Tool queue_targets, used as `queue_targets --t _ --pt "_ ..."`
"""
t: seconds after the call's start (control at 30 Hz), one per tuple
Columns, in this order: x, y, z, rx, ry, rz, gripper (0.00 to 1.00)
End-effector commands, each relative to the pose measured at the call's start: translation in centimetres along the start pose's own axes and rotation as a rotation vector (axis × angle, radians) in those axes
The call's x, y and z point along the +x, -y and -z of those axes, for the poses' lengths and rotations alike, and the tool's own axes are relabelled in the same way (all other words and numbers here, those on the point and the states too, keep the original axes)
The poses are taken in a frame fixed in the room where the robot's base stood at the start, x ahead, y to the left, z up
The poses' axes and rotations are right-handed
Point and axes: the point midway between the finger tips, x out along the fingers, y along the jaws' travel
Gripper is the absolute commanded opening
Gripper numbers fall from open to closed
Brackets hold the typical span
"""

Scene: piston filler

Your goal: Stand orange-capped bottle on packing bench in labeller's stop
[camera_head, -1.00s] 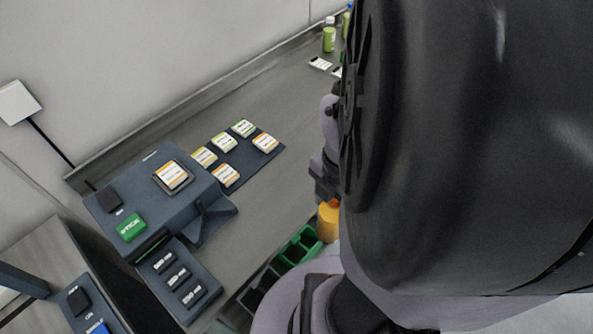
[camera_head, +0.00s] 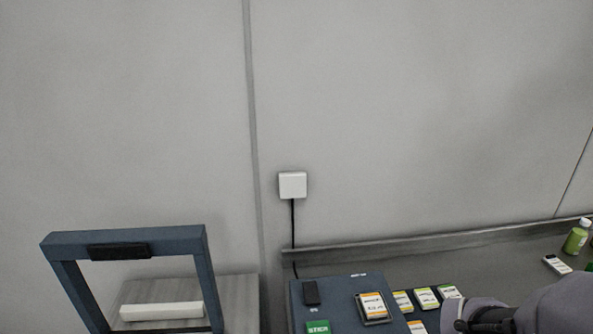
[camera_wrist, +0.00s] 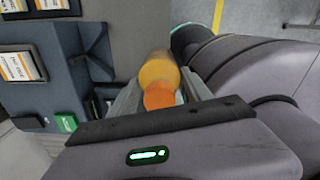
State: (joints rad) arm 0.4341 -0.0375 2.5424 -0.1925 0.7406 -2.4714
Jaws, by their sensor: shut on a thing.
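The orange-capped bottle (camera_wrist: 157,72), with an amber body, is between the fingers of my gripper (camera_wrist: 150,95) in the wrist view. The gripper is shut on it, with the orange cap toward the camera. The labeller (camera_head: 340,300) is a blue-grey machine at the bottom of the head view, with a green button (camera_head: 317,327) and a label card on top. It also shows at the left of the wrist view (camera_wrist: 65,60). The held bottle is out of the head view, where only part of my arm shows at lower right. The labeller's stop is not clearly seen.
Several label cards (camera_head: 426,298) lie right of the labeller. A green bottle (camera_head: 576,238) and a white tag (camera_head: 557,264) are at the far right of the bench. A blue-grey frame (camera_head: 125,240) stands at left. A wall box (camera_head: 292,185) with a cable hangs behind.

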Motion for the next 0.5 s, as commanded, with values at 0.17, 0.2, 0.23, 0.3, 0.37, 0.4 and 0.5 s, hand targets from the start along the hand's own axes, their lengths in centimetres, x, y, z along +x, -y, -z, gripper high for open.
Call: queue_targets --t 0.17,0.2,0.23,0.3,0.37,0.4,0.5 --pt "0.3 -4.4 -1.3 -0.002 0.001 -0.002 0.0" --pt "0.6 -5.8 -1.7 -0.002 0.002 -0.003 0.0" --pt "0.8 -6.7 -2.0 0.0 0.001 -0.002 0.0" --pt "0.9 -8.6 -2.6 0.001 0.001 -0.003 0.0" --pt "1.0 -9.7 -2.9 0.002 0.001 -0.002 0.0" --pt "1.0 -10.2 -3.1 0.001 0.001 -0.002 0.0" --pt "1.0 -11.1 -3.4 0.002 0.001 -0.001 0.0"
